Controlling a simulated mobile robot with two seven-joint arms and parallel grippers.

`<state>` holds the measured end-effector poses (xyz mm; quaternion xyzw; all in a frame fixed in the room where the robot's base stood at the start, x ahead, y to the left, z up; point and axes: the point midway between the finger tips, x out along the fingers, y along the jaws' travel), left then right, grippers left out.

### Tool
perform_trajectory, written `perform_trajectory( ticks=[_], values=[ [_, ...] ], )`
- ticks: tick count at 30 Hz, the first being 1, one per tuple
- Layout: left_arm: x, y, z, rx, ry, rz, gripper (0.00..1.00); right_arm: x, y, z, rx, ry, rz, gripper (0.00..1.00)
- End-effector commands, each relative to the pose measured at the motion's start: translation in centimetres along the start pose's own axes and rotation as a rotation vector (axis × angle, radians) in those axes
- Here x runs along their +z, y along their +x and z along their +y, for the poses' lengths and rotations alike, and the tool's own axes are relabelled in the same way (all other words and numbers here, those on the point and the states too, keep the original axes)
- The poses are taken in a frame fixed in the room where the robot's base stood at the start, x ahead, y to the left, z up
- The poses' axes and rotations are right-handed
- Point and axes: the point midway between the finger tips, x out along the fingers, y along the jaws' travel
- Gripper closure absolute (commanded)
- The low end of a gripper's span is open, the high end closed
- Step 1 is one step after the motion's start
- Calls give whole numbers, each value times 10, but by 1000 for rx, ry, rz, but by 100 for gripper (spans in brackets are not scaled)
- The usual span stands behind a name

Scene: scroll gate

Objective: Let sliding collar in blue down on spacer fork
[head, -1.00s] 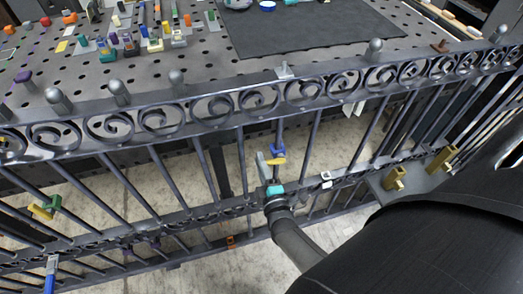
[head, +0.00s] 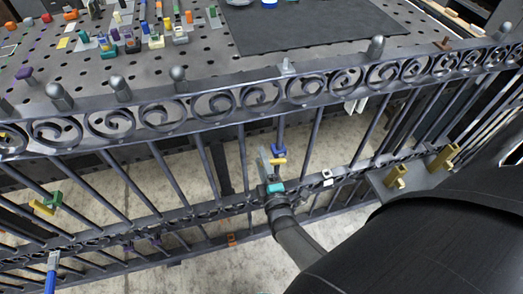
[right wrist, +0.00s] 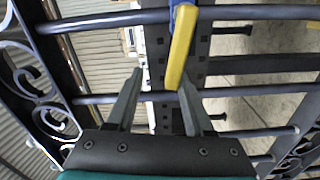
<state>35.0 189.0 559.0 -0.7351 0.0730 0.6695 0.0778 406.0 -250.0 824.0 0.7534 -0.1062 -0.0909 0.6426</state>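The blue sliding collar (head: 278,151) is around an upright bar of the gate, near the middle of the head view. A yellow piece, seemingly the spacer fork (head: 278,161), is just below it at the same bar. In the right wrist view the blue collar (right wrist: 183,14) shows at the top edge, with the yellow piece (right wrist: 180,48) reaching toward my fingers. My right gripper (head: 266,163) is close beside them; its fingers (right wrist: 160,88) are apart, with the yellow piece's end near the right finger. Whether they touch is unclear. My left gripper is out of view.
The dark gate (head: 200,105) with scrollwork and upright bars crosses the view. Another bar at left carries green and yellow parts (head: 45,204). Brass brackets (head: 397,176) stand at right. A perforated table (head: 190,60) with small blocks and a dark mat (head: 300,30) lies behind.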

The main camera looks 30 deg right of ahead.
Motion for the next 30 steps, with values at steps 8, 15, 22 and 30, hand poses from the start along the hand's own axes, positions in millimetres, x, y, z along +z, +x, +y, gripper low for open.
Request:
perform_trajectory(
  ticks=[8,15,22,30],
  values=[
    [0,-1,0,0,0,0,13,-1,-4,1,1,1,1,50],
    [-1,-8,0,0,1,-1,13,0,-44,0,-3,2,-1,50],
    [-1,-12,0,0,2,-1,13,0,-100,0,-3,1,-1,50],
    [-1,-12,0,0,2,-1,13,0,-143,0,-1,0,0,50]
  ],
)
